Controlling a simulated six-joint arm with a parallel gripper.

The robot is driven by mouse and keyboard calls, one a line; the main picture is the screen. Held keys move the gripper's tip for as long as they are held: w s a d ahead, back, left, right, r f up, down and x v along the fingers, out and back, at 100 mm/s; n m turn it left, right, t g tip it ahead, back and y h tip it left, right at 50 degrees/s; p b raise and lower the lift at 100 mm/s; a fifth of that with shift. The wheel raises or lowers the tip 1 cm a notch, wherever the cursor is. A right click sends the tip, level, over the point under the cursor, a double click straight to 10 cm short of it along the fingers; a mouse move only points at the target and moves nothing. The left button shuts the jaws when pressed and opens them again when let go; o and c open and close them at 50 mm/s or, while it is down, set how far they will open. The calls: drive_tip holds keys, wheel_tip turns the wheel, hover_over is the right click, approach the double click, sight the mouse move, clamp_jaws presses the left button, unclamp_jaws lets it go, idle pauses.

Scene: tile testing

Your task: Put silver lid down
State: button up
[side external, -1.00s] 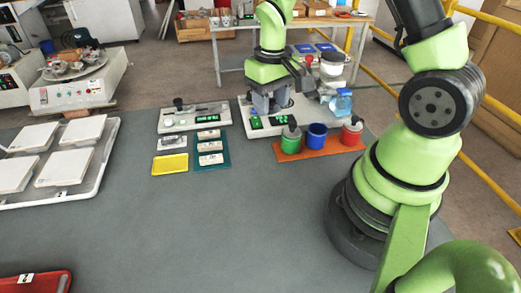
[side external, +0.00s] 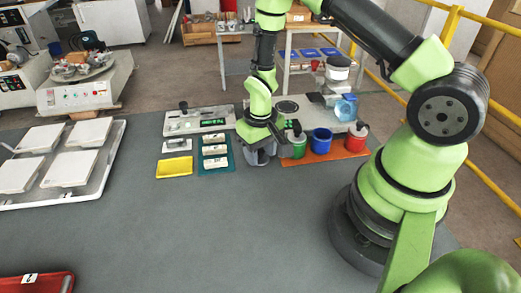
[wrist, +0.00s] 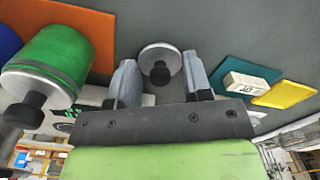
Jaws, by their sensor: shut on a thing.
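My gripper (side external: 262,156) is low over the grey table, just in front of the right-hand scale and left of the orange mat. In the wrist view, the silver lid (wrist: 158,51), a round metal disc with a black knob, sits between the two grey fingers. My gripper is shut on the lid. The lid is hidden behind the gripper in the side view. Whether the lid touches the table is not clear.
The orange mat (side external: 333,156) with green (side external: 297,148), blue (side external: 321,141) and red (side external: 357,139) containers is close on the right. The table in front is clear.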

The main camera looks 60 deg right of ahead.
drive_tip(key=shift+f, duration=0.1)
drive_tip(key=o, duration=0.9)
wheel_tip(320, 180, up, 12)
drive_tip(key=r, duration=0.1)
wheel_tip(320, 180, up, 12)
drive_tip(key=t, duration=0.4)
hover_over(261, 151)
drive_tip(key=s+a, duration=0.3)
drive_tip(key=s, duration=0.1)
drive_tip(key=s+a+r+t+y, duration=0.2)
drive_tip(key=s+r, duration=0.4)
drive_tip(key=s, duration=0.4)
drive_tip(key=shift+a+t, duration=0.6)
drive_tip(key=shift+a, duration=0.15)
